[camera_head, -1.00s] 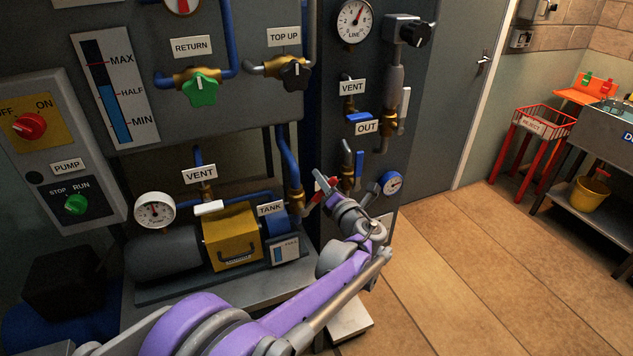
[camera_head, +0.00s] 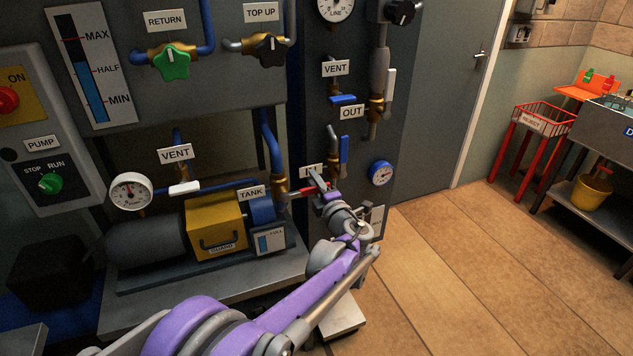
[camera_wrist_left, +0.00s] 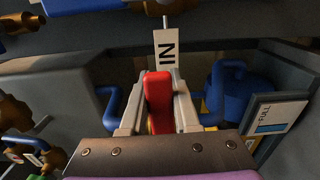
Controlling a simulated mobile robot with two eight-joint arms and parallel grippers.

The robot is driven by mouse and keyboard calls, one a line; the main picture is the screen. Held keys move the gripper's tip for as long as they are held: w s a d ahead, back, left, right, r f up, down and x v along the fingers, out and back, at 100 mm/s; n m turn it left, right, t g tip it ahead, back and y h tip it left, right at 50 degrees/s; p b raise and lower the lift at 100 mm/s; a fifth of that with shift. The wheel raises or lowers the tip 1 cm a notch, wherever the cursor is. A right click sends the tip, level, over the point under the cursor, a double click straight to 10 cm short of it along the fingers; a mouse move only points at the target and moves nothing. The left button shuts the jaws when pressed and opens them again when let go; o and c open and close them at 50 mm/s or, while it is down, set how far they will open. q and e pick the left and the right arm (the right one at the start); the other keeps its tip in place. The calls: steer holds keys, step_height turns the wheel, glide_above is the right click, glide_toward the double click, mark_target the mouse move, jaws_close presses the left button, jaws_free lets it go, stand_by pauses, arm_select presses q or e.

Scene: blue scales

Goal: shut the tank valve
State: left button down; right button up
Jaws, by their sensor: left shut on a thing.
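A red lever handle (camera_head: 307,190) shows beside the brass fitting (camera_head: 279,188) on the blue pipe, right of the TANK label (camera_head: 251,193). My left gripper (camera_head: 322,187) is at this handle. In the left wrist view the red handle (camera_wrist_left: 158,98) stands between the two grey fingers (camera_wrist_left: 158,115), which are shut on it. An IN label (camera_wrist_left: 166,50) shows just beyond it. The fingers hide part of the handle, and the valve body behind it is hard to make out. My right gripper is not in view.
The yellow-cased pump (camera_head: 216,225) and the FULL indicator (camera_head: 270,241) sit left of my arm. A blue lever (camera_head: 344,149) and a blue-rimmed gauge (camera_head: 380,173) are close above and right of the gripper. The tiled floor (camera_head: 470,260) at right is clear.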

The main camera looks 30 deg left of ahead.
arm_select(q)
steer(key=shift+f, duration=0.15)
stand_by(0.4)
steer(key=c, duration=0.6)
jaws_free()
steer(key=shift+c, duration=0.2)
steer(key=shift+d, duration=0.1)
steer(key=v, duration=1)
steer(key=shift+s+d, duration=0.2)
steer(key=shift+s, duration=0.15)
